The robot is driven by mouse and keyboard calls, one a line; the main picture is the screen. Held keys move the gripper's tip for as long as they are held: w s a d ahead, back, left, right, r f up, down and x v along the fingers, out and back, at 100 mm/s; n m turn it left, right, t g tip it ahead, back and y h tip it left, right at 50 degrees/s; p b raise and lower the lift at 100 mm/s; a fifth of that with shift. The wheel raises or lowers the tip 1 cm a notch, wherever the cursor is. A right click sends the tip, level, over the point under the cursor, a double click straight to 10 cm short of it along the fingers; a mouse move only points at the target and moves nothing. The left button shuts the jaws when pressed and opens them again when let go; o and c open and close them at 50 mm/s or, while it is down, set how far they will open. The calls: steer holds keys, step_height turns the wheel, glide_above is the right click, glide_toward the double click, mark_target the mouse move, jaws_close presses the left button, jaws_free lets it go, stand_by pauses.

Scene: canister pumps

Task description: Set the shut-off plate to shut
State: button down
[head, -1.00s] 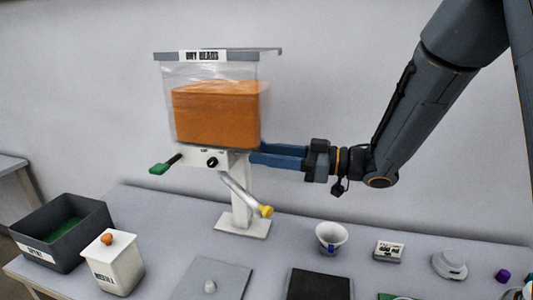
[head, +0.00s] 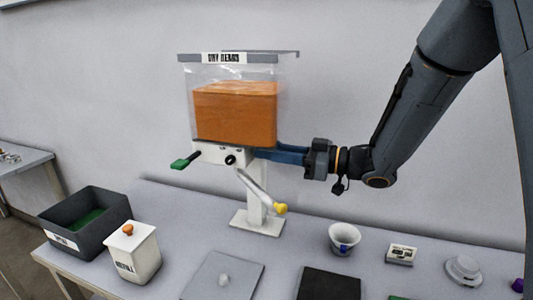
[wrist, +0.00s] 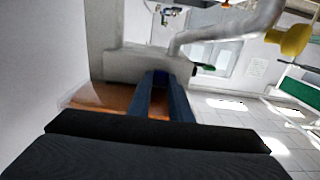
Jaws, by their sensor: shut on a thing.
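The clear dispenser (head: 235,112) marked "DRY BEADS" holds orange beads and stands on a white post. Under it is a white valve block (head: 212,156). The shut-off plate's green-tipped handle (head: 180,164) sticks out at the block's left, and a green tip shows beyond the block in the wrist view (wrist: 206,67). My gripper (head: 262,153) reaches in from the right, level with the block. Its blue fingers are close together in the wrist view (wrist: 160,78). They are shut on what seems to be the right end of the shut-off plate; the grip itself is mostly hidden.
A bent tube with a yellow end (head: 280,209) hangs below the block. On the table are a dark bin (head: 85,238), a white lidded canister (head: 135,258), a cup (head: 343,240), a small labelled box (head: 401,254) and flat plates. Air around my forearm is clear.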

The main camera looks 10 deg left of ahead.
steer(key=c, duration=1.6)
jaws_free()
steer(key=shift+a, duration=0.15)
steer(key=shift+s+d+b, duration=0.2)
steer(key=shift+d+b, duration=0.1)
steer(key=shift+d, duration=1)
steer(key=shift+s+d+b, duration=0.15)
steer(key=shift+d+b, duration=0.1)
steer(key=shift+d, duration=1.05)
steer(key=shift+s+d+b, duration=0.2)
steer(key=shift+d+b, duration=0.1)
steer(key=shift+d, duration=1)
